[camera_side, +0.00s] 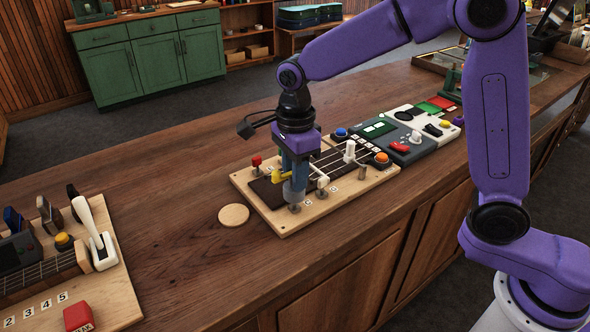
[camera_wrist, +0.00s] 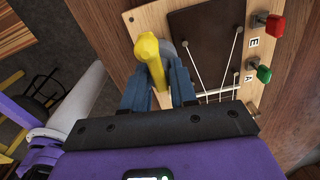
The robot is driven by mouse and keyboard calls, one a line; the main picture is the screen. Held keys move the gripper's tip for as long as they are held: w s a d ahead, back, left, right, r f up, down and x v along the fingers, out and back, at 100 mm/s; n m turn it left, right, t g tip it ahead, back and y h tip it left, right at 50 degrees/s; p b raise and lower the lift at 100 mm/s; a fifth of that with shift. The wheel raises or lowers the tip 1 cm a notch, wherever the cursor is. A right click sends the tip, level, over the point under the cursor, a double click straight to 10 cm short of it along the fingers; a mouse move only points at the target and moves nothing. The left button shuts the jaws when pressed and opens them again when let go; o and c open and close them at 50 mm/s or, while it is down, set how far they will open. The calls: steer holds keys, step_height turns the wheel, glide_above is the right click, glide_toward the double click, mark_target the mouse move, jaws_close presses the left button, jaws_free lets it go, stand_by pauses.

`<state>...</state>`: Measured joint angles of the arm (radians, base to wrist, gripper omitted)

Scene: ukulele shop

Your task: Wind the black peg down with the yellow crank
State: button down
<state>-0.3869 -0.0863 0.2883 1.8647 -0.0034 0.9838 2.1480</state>
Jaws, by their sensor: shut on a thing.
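The yellow crank (camera_wrist: 149,52) is between the fingers of my gripper (camera_wrist: 160,80) in the wrist view, with a grey round part beside it. In the side view my gripper (camera_side: 294,176) points down over the near side of a pale wooden board (camera_side: 240,183), and part of the yellow crank (camera_side: 280,176) shows at its left. The board also carries a red peg (camera_wrist: 272,25) marked E and a green peg (camera_wrist: 262,72) marked A. I cannot make out the black peg; the crank and gripper may hide it.
A wooden disc (camera_side: 234,214) lies in front. Panels with buttons (camera_side: 397,146) lie to the right. Another board (camera_side: 119,297) with a white lever stands at left; bare counter lies between.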

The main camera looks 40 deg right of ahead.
steer(key=shift+f, duration=0.5)
stand_by(0.3)
steer(key=shift+m, duration=1.5)
steer(key=shift+m, duration=1.5)
steer(key=shift+m, duration=1.5)
